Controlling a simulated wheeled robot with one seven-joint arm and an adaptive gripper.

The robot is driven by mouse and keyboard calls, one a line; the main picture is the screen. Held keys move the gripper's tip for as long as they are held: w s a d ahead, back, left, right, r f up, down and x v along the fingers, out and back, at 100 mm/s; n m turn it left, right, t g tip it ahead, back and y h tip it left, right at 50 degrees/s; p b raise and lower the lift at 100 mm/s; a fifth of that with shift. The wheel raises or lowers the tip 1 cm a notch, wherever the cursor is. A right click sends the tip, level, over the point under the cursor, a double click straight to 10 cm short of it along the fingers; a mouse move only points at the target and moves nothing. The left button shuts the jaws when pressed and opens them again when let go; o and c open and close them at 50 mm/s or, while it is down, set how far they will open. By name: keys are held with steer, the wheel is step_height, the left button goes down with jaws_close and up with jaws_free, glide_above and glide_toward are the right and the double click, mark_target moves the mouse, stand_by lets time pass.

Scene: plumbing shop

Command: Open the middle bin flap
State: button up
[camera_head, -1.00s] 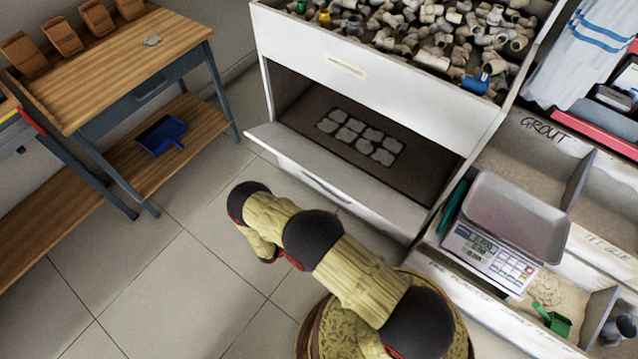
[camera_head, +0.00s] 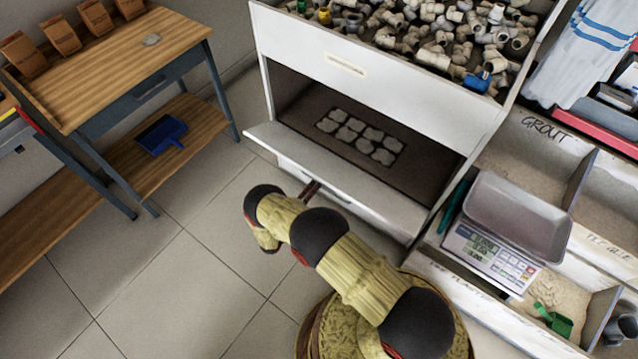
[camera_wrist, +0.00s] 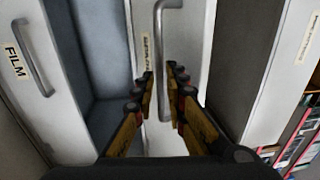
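In the head view, the white cabinet's middle bin flap (camera_head: 365,193) leans outward, with a dark opening above it. The flap's grey bar handle (camera_wrist: 163,50) shows at the centre of the wrist view, beside a small label. My gripper (camera_wrist: 161,74) has its two fingers apart, one on each side of the handle, with a little space visible between fingers and bar. In the head view, the gripper is mostly hidden behind my arm, just in front of the flap's left half.
The top bin (camera_head: 400,75) holds many pipe fittings. A flap labelled FILM (camera_wrist: 30,60) is at the wrist view's left, beside a blue-grey interior. A scale (camera_head: 500,245) stands right of the cabinet; a wooden workbench (camera_head: 115,70) stands left. The tiled floor (camera_head: 150,290) between is clear.

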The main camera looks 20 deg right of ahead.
mark_target(332, 175)
steer(key=shift+b+x, duration=0.35)
steer(key=shift+x, duration=1.65)
jaws_close()
